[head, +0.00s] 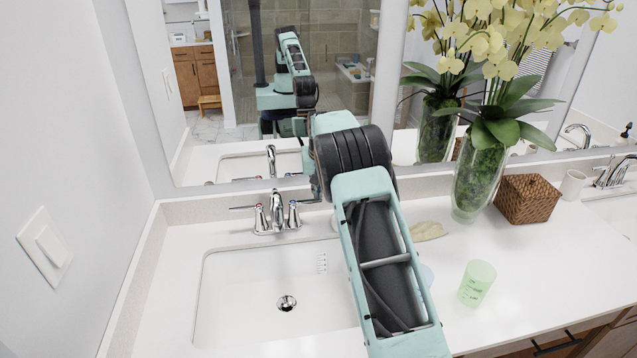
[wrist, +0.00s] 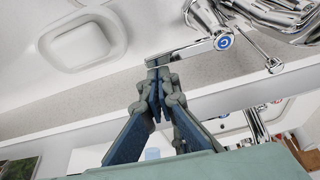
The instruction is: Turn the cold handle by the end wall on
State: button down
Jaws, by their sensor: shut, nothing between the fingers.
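The faucet by the end wall (head: 277,212) stands behind the left sink. Its cold handle (head: 293,214), marked blue, is on the right of the spout; its lever points right toward my arm. In the wrist view the cold handle (wrist: 222,42) shows its blue disc, and its flat lever reaches left to my fingertips. My gripper (wrist: 157,68) is shut and empty, with its tips at the lever's free end; I cannot tell whether they touch. In the head view my arm hides the gripper. The hot handle (head: 261,218), marked red, is left of the spout. No water stream shows.
The end wall (head: 70,150) with a switch plate (head: 45,248) is at left. A mirror (head: 225,130) stands behind the faucet. Right of my arm are a glass vase (head: 474,185) with flowers, a wicker box (head: 527,199) and a green cup (head: 477,284).

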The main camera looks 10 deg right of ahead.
jog(key=shift+w+f, duration=0.1)
jog(key=shift+f, duration=0.1)
dwell(0.3)
jog(key=s+m+h+b, duration=0.1)
jog(key=s+m, duration=0.1)
jog(key=shift+f+m+b, duration=0.1)
jog(key=shift+m+b, duration=0.2)
jog(key=shift+s+m, duration=0.2)
jog(key=shift+m, duration=0.1)
jog(key=shift+s, duration=0.5)
